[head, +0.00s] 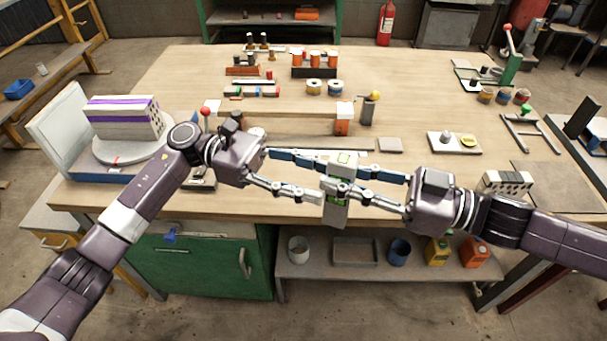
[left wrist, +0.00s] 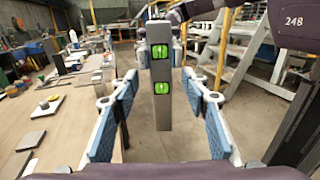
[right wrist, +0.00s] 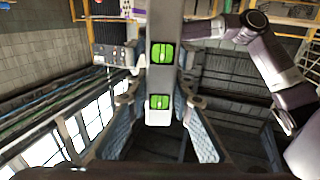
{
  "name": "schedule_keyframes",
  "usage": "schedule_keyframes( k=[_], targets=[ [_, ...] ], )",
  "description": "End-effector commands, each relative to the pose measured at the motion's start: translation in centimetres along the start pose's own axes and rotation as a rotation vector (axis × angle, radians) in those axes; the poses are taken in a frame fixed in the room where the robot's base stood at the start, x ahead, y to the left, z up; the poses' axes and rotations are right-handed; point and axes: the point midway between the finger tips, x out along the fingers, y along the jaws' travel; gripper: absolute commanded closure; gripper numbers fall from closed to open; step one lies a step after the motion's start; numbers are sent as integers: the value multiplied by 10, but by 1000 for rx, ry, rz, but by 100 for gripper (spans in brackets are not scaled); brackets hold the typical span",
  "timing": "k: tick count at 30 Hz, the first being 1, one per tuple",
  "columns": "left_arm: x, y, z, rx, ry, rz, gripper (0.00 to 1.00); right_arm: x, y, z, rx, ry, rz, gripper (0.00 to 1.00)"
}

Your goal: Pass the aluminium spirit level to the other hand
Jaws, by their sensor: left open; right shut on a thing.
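The aluminium spirit level (head: 335,214) is a grey bar with green vials, held near the front edge of the workbench. My right gripper (head: 354,188) is shut on it from the right. My left gripper (head: 318,176) is open and comes in from the left, its fingers reaching toward the level. In the left wrist view the level (left wrist: 163,110) hangs upright between the spread left fingers, with a gap on both sides. In the right wrist view the level (right wrist: 161,78) lies between the right fingers (right wrist: 160,108).
The wooden workbench (head: 190,75) lies beneath. A bridge-like wooden beam (head: 285,117) and a yellow-topped post (head: 368,108) stand behind the grippers. A hollow brick (head: 507,183) is near my right arm. A striped block (head: 122,118) stands at the left. Below is a shelf with pots (head: 299,249).

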Motion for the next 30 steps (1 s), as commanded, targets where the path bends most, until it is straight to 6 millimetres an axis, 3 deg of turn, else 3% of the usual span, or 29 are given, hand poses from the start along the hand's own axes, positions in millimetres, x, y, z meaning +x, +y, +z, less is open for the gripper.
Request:
schedule_keyframes(
  k=[9,15,21,30],
  targets=[
    [61,-1,1,2,-5,-3,58,0,0,-1,-1,1,-1,100],
    [90,0,1,1,-4,-1,58,0,0,-1,-1,1,-1,100],
    [102,0,1,1,-4,1,58,0,0,-1,-1,1,-1,100],
    [103,0,1,1,-4,1,60,0,0,-1,-1,2,-1,100]
  ],
)
